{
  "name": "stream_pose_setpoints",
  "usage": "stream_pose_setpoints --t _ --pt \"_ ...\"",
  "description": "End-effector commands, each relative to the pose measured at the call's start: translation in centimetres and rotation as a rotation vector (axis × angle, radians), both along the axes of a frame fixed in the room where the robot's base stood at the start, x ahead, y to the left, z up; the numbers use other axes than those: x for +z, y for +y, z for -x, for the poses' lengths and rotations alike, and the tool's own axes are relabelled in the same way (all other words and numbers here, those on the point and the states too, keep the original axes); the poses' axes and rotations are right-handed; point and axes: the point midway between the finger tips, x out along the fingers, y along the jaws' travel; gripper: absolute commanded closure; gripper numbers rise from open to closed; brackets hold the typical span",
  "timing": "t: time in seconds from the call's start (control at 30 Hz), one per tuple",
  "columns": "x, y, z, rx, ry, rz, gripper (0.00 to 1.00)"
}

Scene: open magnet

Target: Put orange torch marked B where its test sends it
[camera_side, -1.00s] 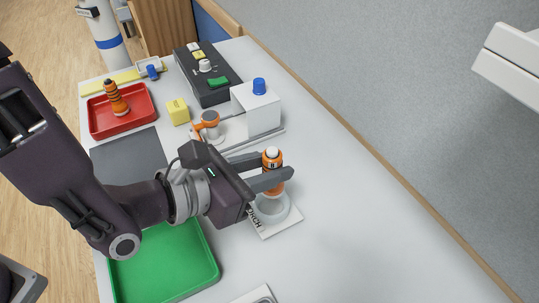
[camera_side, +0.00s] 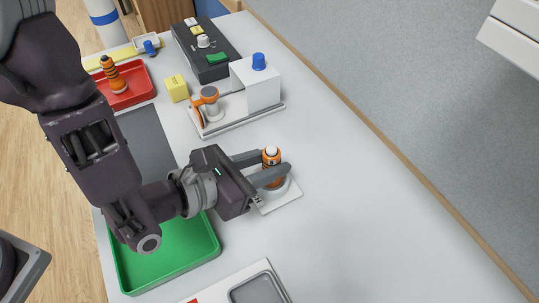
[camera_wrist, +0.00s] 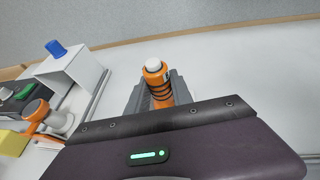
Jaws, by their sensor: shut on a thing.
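An orange torch (camera_side: 272,157) with a white top and dark bands stands upright between my gripper's fingers; the wrist view also shows it (camera_wrist: 157,82). A dark mark on it is too small to read surely. A second orange torch with dark bands (camera_side: 111,73) stands in the red tray (camera_side: 136,97).
A green tray (camera_side: 190,262) lies nearer, beside a dark grey mat (camera_side: 148,140). A white box with a blue button (camera_side: 256,88) and an orange-clipped post (camera_side: 209,97) stand behind. A yellow block (camera_side: 177,88) and a black control box (camera_side: 208,60) are farther back. The table's right side is clear.

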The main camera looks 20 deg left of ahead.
Motion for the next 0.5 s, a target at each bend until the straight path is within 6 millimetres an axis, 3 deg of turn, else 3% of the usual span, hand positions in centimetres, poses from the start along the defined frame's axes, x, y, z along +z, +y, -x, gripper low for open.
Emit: stream_pose_setpoints --t 0.3,0.33,0.43,0.5 --pt "-0.12 -0.02 0.00 -0.001 -0.001 0.001 1.00" --pt "-0.12 -0.02 0.00 -0.001 -0.001 0.001 0.71" --pt "-0.12 -0.02 0.00 -0.001 -0.001 0.001 0.51" --pt "-0.13 -0.02 0.01 -0.001 -0.001 0.001 0.48"
